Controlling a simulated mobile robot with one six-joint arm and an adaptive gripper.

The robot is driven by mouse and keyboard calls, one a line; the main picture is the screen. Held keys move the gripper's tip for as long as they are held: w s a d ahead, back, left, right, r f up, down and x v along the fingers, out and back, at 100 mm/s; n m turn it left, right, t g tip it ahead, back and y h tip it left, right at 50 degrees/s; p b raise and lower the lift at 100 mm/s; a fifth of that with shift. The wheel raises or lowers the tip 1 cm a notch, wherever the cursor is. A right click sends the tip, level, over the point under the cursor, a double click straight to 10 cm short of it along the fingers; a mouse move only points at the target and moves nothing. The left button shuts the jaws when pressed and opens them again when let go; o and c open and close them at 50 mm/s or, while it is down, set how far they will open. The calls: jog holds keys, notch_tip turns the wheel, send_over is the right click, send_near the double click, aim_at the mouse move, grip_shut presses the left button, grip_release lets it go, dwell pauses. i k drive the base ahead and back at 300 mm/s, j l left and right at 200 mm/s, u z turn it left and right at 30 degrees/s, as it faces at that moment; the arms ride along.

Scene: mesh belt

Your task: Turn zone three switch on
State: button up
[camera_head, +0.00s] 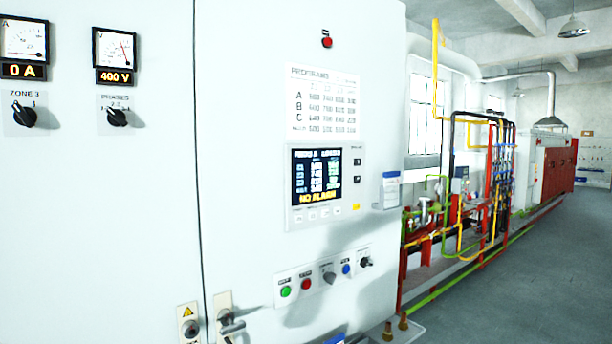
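The zone three switch (25,115) is a black rotary knob on a white plate marked "ZONE 3", at the left edge of a white control cabinet (240,150). Its exact pointer position is hard to read. Above it, an analog meter (24,40) sits over a digital display (24,71) reading "0 A". A similar black knob marked "PHASES" (117,117) is to its right, below a meter with a "400 V" display (115,77). My gripper is not in view.
The cabinet also carries a screen (318,177) showing "NO ALARM", a row of buttons (305,284) and a door handle (230,322). Coloured pipes (455,215) run along the right. The grey floor (530,285) is open at far right.

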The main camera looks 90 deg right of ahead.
aim_at(26, 117)
jog(key=l+z, duration=0.15)
jog(key=z, duration=1.1)
jog(key=k+l, duration=0.05)
